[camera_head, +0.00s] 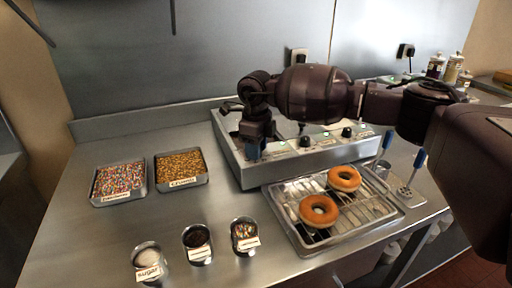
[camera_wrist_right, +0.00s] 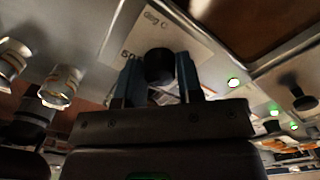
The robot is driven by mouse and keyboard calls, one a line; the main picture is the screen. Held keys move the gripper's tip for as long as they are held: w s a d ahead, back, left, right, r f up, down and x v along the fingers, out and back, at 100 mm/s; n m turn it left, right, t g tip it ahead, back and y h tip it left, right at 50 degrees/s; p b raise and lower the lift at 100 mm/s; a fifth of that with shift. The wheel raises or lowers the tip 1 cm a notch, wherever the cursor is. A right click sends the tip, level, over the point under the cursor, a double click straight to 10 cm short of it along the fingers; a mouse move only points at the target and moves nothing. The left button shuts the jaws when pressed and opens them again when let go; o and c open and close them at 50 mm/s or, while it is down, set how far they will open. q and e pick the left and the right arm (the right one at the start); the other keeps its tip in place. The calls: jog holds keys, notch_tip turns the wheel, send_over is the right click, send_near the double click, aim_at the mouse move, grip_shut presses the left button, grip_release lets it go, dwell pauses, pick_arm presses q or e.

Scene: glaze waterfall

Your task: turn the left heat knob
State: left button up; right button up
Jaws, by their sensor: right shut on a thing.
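The steel heating unit (camera_head: 232,160) stands at the back of the counter, with black knobs and green lights along its front panel. My right gripper (camera_head: 254,152) is at the left end of that panel, pointing down, and covers the left heat knob in the head view. In the right wrist view the left heat knob (camera_wrist_right: 160,66) is a round black knob between the two fingers of my right gripper (camera_wrist_right: 158,82), which is shut on it. A printed "deg C" label lies beside it. My left gripper is not in view.
More knobs (camera_head: 305,142) (camera_head: 347,132) sit to the right on the panel. A wire rack tray (camera_head: 290,215) with two doughnuts (camera_head: 319,210) (camera_head: 344,178) is in front. Sprinkle trays (camera_head: 119,181) (camera_head: 181,167) and small cups (camera_head: 147,262) (camera_head: 197,244) (camera_head: 244,236) stand left and front.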

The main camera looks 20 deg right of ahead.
jog(key=shift+n, duration=0.3)
jog(key=n, duration=0.3)
jog(key=n+b, duration=0.1)
jog(key=n, duration=0.5)
jog(key=shift+b, duration=0.3)
jog(key=n, duration=0.3)
jog(key=shift+w+b, duration=0.1)
jog(key=shift+b, duration=0.25)
jog(key=n+b, duration=0.1)
jog(key=n, duration=0.2)
jog(key=shift+n, duration=0.8)
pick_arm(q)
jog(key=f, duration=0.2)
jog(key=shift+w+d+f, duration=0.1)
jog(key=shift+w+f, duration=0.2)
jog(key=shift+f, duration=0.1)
pick_arm(e)
jog(key=shift+r, duration=0.1)
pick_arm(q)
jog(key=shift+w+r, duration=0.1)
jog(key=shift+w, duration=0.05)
pick_arm(e)
jog(key=shift+n, duration=0.4)
